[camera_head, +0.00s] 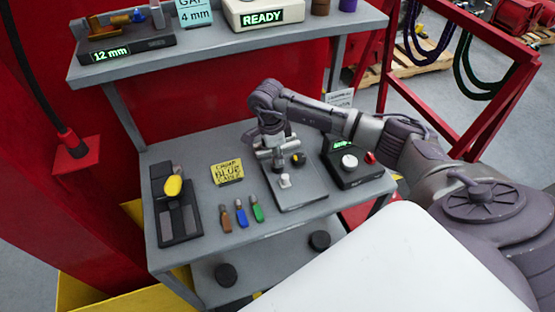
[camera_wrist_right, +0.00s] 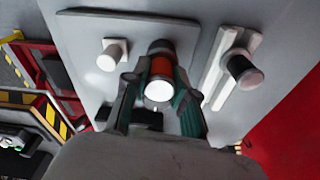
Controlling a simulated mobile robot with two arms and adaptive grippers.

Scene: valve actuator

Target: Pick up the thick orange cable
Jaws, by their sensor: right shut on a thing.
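My right gripper (camera_head: 275,148) is over the grey plate (camera_head: 303,196) on the workbench, at the end of the arm from the right. In the right wrist view, its teal fingers (camera_wrist_right: 160,104) are shut on an orange cylindrical piece (camera_wrist_right: 161,68) with a pale round end and a grey collar. This may be the thick orange cable; its full length is hidden. In the head view the gripper hides the held piece. A short orange-brown piece (camera_head: 225,219) lies apart on the bench, left of a blue one (camera_head: 241,213) and a green one (camera_head: 257,209). My left gripper is not in view.
A white knob (camera_head: 285,181) and a dark knob (camera_head: 298,160) stand on the plate close to the gripper. A black box (camera_head: 350,164) stands right of it. A yellow label (camera_head: 227,171) and black device (camera_head: 178,208) are left. A shelf (camera_head: 215,53) overhangs behind.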

